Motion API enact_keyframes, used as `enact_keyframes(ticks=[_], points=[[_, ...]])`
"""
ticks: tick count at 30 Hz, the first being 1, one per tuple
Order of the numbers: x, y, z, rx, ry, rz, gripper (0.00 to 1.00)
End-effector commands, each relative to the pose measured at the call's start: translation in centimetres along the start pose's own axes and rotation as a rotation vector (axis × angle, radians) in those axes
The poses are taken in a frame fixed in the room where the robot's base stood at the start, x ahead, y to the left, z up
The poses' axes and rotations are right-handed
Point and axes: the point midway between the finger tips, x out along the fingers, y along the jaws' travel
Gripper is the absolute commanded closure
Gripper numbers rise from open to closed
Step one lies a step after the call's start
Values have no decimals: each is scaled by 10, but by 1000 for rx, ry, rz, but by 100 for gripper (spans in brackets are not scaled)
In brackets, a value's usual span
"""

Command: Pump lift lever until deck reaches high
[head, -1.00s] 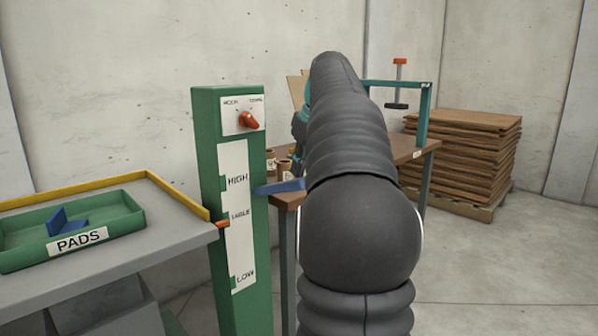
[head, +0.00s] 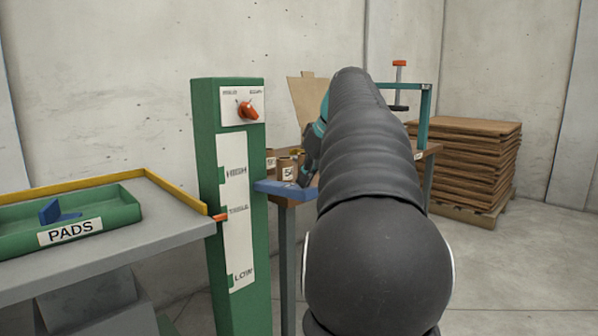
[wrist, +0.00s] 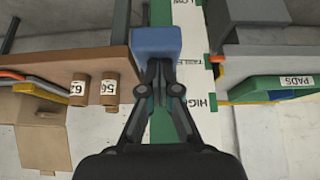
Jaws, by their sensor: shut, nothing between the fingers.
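The green lift post (head: 210,150) stands in the middle of the head view. Its white scale reads HIGH, TABLE and LOW, and an orange pointer (head: 219,217) sits at about the TABLE mark. The grey deck (head: 170,235) with a yellow rim is left of the post. The blue lever (head: 280,190) sticks out from the post's right side. My gripper (head: 306,180) is partly hidden by my arm, near the lever's outer end. In the wrist view my gripper (wrist: 159,66) is shut and empty, its tips at the edge of the blue lever (wrist: 156,40); contact is unclear.
A green PADS tray (head: 120,215) with a blue piece lies on the deck. An orange knob (head: 247,110) is on the post's top. Behind my arm, a brown bench (head: 432,150) holds labelled rolls (head: 287,166). A stack of brown boards (head: 465,160) stands at right; floor there is clear.

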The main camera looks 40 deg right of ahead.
Motion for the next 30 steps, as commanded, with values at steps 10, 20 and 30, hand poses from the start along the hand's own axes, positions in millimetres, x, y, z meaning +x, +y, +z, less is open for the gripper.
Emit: enact_keyframes(ticks=[10,20,30], points=[[38,0,36,3,-4,-2,100],[58,0,48,1,-5,-2,100],[64,0,52,3,-13,-8,100]])
